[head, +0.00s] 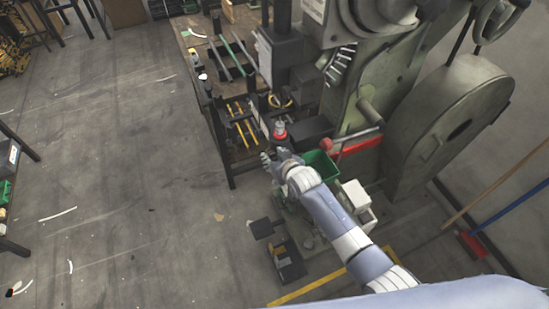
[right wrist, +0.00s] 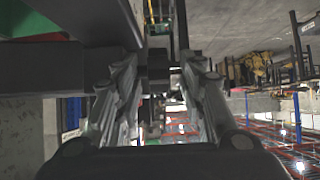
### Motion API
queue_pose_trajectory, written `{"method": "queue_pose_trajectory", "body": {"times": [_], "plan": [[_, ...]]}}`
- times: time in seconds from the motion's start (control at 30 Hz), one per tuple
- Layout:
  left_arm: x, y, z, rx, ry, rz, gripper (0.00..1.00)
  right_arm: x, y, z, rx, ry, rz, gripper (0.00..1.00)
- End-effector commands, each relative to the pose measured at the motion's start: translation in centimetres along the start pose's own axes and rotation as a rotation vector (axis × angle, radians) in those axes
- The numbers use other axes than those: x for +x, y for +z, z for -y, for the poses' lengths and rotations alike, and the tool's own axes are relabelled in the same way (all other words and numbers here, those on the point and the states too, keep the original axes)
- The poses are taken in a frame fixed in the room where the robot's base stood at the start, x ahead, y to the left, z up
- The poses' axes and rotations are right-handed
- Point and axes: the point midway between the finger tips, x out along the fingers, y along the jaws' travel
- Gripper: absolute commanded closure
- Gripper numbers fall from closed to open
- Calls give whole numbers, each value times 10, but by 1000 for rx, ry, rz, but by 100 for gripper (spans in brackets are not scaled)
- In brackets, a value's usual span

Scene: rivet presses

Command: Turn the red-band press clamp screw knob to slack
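The large grey-green press (head: 385,85) has a red band (head: 357,147) across its lower front. My right arm reaches in from the bottom right, and my right gripper (head: 268,160) is in front of the press, left of the band. Just beyond the gripper stands a small red part with a grey top (head: 280,130); I cannot tell whether it is the clamp screw knob. In the right wrist view the two fingers (right wrist: 160,90) stand apart, with a dark block (right wrist: 158,66) visible in the gap, seemingly not gripped. My left gripper is out of view.
A green bin (head: 321,164) and a white box (head: 356,194) sit close to my right arm. A red ball handle (head: 326,144) sticks out by the band. A workbench (head: 210,60) with tools adjoins the press. The floor (head: 120,170) at left is mostly clear.

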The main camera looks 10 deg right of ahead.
Motion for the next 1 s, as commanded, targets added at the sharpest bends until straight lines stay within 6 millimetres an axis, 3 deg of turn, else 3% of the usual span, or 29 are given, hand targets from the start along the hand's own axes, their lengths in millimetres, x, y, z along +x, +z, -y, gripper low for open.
{"method": "queue_pose_trajectory", "body": {"times": [0.37, 1.0], "plan": [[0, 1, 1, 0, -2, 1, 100, -11, 0, 0, 1, 0, 0, 62], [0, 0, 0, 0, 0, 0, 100, -99, 0, 0, 0, 0, -1, 62]]}}
